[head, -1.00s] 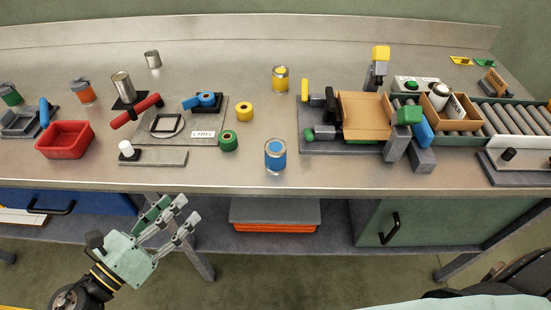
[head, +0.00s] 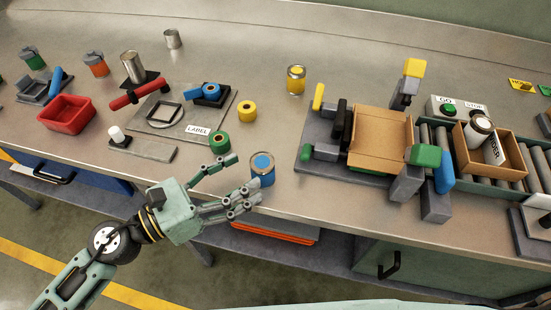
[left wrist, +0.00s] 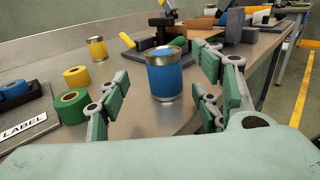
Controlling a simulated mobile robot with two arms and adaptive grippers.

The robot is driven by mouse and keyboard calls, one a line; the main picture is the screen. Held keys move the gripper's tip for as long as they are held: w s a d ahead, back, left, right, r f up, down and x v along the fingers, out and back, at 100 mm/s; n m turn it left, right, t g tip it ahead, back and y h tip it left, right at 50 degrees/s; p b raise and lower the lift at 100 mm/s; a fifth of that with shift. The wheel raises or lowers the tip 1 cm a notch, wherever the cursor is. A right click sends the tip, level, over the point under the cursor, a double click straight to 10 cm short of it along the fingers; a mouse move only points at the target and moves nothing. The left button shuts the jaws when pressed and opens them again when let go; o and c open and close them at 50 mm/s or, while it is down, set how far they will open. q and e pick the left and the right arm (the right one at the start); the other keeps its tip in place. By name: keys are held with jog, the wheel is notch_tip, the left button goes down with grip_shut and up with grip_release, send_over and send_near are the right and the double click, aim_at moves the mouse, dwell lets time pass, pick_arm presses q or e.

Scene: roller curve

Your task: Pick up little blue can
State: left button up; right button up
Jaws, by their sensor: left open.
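The little blue can (head: 262,170) stands upright near the front edge of the bench, with a silver rim and a blue band. It also shows in the left wrist view (left wrist: 165,74), ahead of the fingers and between them. My left gripper (head: 244,178) is open and empty, its fingers reaching right toward the can. One finger is on the far left side of the can and the others on its near side. I cannot tell whether any finger touches it.
A green roll (head: 219,141) stands close to the left finger, with a yellow roll (head: 247,110) behind it. A yellow can (head: 296,79) is farther back. A fixture with an open cardboard box (head: 379,140) stands right of the blue can. Some bare bench lies between them.

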aim_at(252, 173)
pick_arm(q)
jog(key=shift+w+d+r+p, duration=0.25)
jog(key=shift+d+r+p, duration=0.05)
jog(key=shift+d+p, duration=0.4)
jog(key=x, duration=0.1)
jog(key=p+x, duration=0.1)
jog(key=x, duration=0.2)
jog(key=shift+s+f+p, duration=0.15)
jog(key=shift+f+p, duration=0.1)
jog(key=shift+p, duration=0.1)
jog(key=shift+d+f, duration=0.1)
jog(key=shift+d, duration=0.05)
jog(key=c, duration=1.4)
pick_arm(e)
jog(key=shift+s+a+r, duration=0.25)
jog(key=shift+a+r, duration=0.4)
jog(key=shift+r, duration=0.25)
jog(key=shift+s+a+r, duration=0.25)
jog(key=shift+a+r, duration=0.35)
jog(key=shift+r, duration=0.25)
